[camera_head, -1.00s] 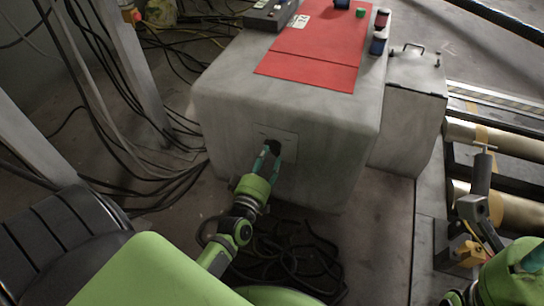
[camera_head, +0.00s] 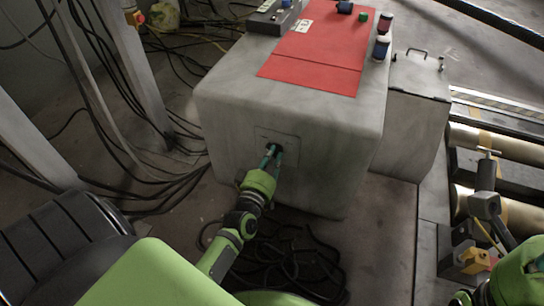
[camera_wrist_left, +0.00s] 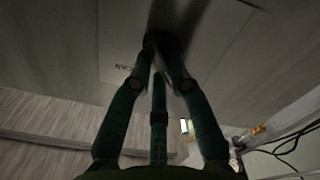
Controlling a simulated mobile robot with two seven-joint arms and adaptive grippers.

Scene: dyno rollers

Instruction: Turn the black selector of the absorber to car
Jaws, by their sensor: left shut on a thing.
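The absorber is a big grey box (camera_head: 330,160) with a red top panel. A pale square plate (camera_head: 290,152) is on its front face. The black selector (camera_head: 271,149) sits on that plate, mostly hidden by my fingers. In the left wrist view the dark selector (camera_wrist_left: 172,22) shows at the fingertips, blurred, and faint lettering is on the plate (camera_wrist_left: 115,62) to its left. My left gripper (camera_head: 273,155) is shut on the selector; it also shows in the left wrist view (camera_wrist_left: 160,45). At the lower right my right arm shows in part; its fingers cannot be made out.
Black cables (camera_head: 290,262) lie coiled on the floor below the box. More cables and a grey post (camera_head: 130,70) stand to the left. A smaller grey box (camera_head: 415,120) and metal rollers (camera_head: 510,145) are on the right.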

